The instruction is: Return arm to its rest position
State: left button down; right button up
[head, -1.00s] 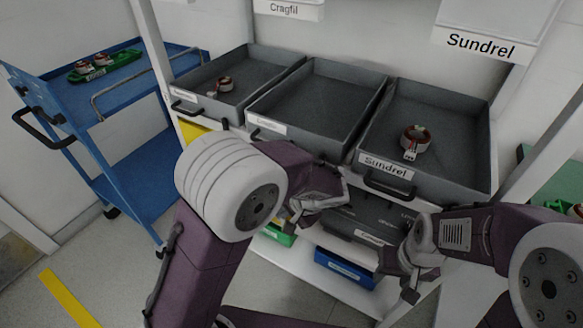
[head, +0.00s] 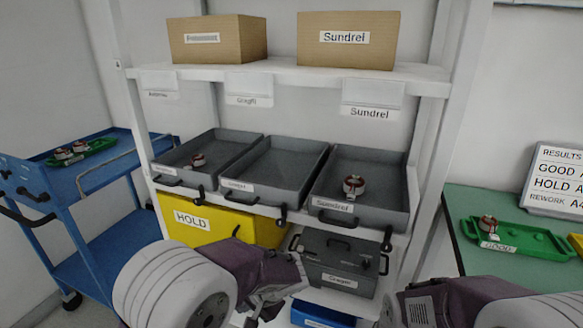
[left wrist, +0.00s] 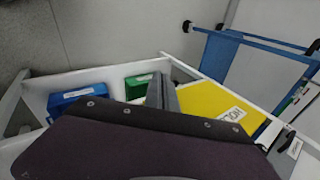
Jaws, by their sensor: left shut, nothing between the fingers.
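My left arm comes in from the lower left, and its left gripper (head: 262,304) is low in the head view, in front of the shelf rack. It is shut and holds nothing. My right arm shows at the lower right of the head view; its fingers are cut off by the bottom edge. A ring-shaped stator (head: 353,186) lies in the right grey bin (head: 385,209), labelled Sundrel. Another stator (head: 198,160) lies in the left grey bin (head: 228,146). The middle grey bin (head: 283,170) is empty.
A yellow HOLD bin (head: 210,222) and a dark grey case (head: 336,264) sit below the bins. A blue cart (head: 55,208) stands left with a green tray (head: 92,149). At right, a green table (head: 466,201) holds a green GOOD tray (head: 535,241).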

pick_arm(q)
jog(key=s+a+r+n+g+p, duration=0.1)
jog(key=s+a+r+n+p, duration=0.15)
jog(key=r+p, duration=0.35)
jog(key=s+a+r+n+g+h+p, duration=0.1)
jog(key=a+r+p, duration=0.3)
jog(key=r+p, duration=0.25)
jog(key=s+a+r+n+g+p, duration=0.1)
jog(key=s+a+r+n+p, duration=0.1)
jog(key=a+r+p, duration=0.35)
jog(key=s+d+r+h+p, duration=0.2)
jog(key=s+d+h+p, duration=0.2)
jog(key=s+d, duration=0.2)
jog(key=shift+d+r+n+t+h+p, duration=0.15)
jog(key=shift+r+n+t+h+p, duration=0.05)
jog(key=shift+n+t+h+p, duration=0.2)
pick_arm(e)
notch_tip(320, 180, up, 24)
jog(key=w, duration=0.1)
jog(key=shift+f, duration=0.25)
